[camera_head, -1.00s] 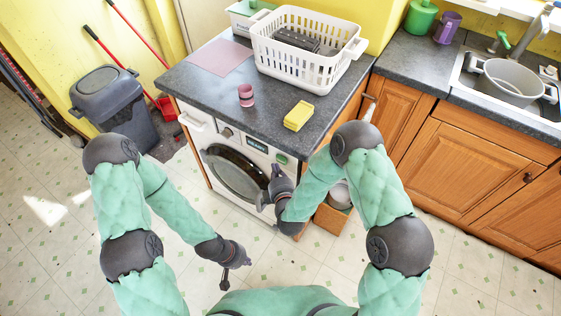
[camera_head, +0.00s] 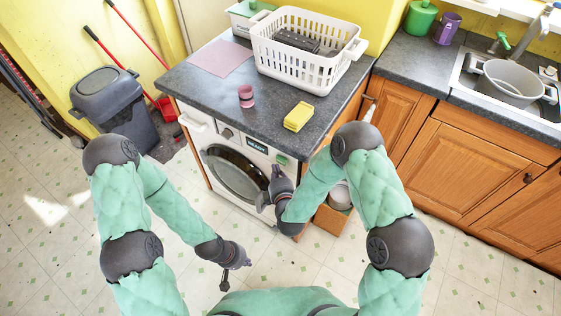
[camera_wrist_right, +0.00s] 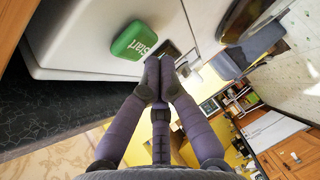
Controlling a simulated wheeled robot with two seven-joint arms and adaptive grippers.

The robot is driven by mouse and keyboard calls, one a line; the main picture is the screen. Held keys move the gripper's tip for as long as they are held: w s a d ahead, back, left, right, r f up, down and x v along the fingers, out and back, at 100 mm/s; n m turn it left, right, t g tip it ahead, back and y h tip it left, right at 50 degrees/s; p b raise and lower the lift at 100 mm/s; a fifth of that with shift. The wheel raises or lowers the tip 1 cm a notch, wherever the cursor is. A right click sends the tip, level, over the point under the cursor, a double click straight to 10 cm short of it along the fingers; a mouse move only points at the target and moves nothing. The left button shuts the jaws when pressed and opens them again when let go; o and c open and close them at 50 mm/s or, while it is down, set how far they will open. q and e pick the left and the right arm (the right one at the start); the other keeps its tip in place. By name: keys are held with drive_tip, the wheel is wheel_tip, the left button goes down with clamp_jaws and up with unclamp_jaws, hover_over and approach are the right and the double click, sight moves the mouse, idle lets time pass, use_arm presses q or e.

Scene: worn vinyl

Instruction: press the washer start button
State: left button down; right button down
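The white washer (camera_head: 202,140) stands under the dark counter, its round door closed. Its start button is a green block, small in the head view (camera_head: 282,159) and marked "Start" in the right wrist view (camera_wrist_right: 134,41). My right gripper (camera_head: 276,172) is in front of the washer, just below the button. In the right wrist view its fingertips (camera_wrist_right: 160,62) meet with nothing between them. They appear beside the button, not over it; I cannot tell if they touch the panel. My left gripper (camera_head: 238,274) hangs low over the floor, fingers apart and empty.
On the counter are a white basket (camera_head: 304,66), a yellow sponge-like block (camera_head: 298,116) and a pink cup-like item (camera_head: 246,96). A grey bin (camera_head: 113,112) stands left of the washer. Floor in front is clear.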

drive_tip(key=shift+w, duration=0.15)
idle(0.3)
drive_tip(key=shift+w+d, duration=0.2)
drive_tip(key=shift+d, duration=0.05)
drive_tip(key=shift+w+d+b, duration=0.2)
drive_tip(key=shift+w+b, duration=0.1)
drive_tip(key=shift+b, duration=0.05)
idle(0.6)
drive_tip(key=shift+s+a, duration=0.1)
idle(0.3)
drive_tip(key=shift+s+a, duration=0.35)
drive_tip(key=shift+s, duration=0.2)
drive_tip(key=shift+s+a, duration=0.1)
drive_tip(key=shift+s+a, duration=0.7)
drive_tip(key=shift+s, duration=0.3)
drive_tip(key=shift+s+a, duration=0.7)
drive_tip(key=shift+s, duration=0.25)
